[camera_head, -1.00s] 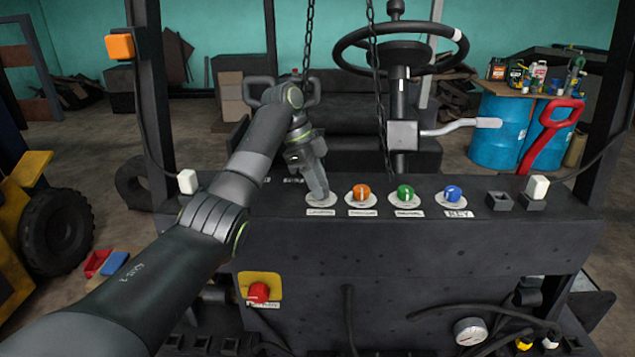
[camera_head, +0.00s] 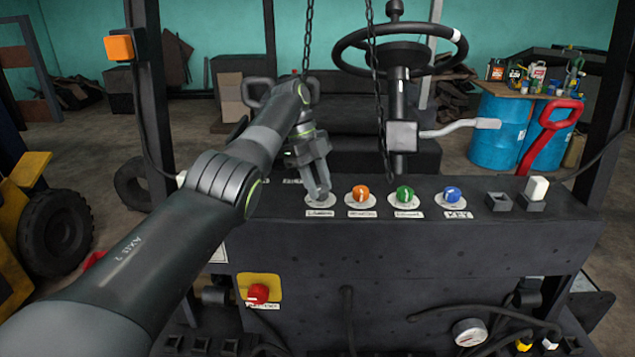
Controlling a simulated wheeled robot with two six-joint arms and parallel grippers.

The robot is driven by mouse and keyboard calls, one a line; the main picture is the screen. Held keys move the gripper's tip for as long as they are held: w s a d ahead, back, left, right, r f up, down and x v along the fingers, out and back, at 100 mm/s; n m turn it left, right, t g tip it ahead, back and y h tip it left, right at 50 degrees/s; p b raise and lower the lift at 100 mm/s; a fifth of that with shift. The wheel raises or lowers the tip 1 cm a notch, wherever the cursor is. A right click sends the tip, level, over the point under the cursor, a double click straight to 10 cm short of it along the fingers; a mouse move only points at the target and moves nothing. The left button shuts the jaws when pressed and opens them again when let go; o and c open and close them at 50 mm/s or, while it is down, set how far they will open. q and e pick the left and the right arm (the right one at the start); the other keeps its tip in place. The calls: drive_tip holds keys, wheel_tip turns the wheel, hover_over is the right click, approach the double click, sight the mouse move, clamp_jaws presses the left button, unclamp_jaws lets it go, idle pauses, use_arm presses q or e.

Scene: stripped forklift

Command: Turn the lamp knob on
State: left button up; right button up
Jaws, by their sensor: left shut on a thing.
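A row of knobs sits on the top of the dark forklift panel (camera_head: 420,240): an orange knob (camera_head: 361,193), a green knob (camera_head: 404,194) and a blue knob (camera_head: 452,194), each on a white disc with a label below. At the left end of the row is another white disc with a label (camera_head: 320,213) that I cannot read clearly. My left gripper (camera_head: 321,194) points down onto this disc and is shut on the leftmost knob, which its fingers hide. My right gripper is not in view.
A red button on a yellow plate (camera_head: 258,293) is on the panel front. Chains (camera_head: 380,90) hang behind the knobs near the steering wheel (camera_head: 400,50) and grey lever (camera_head: 460,128). A white switch (camera_head: 537,188) is at right. Blue barrels (camera_head: 500,130) stand behind.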

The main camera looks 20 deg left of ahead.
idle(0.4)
use_arm(q)
drive_tip(key=o, duration=1)
drive_tip(key=shift+d, duration=0.15)
drive_tip(key=shift+r, duration=0.1)
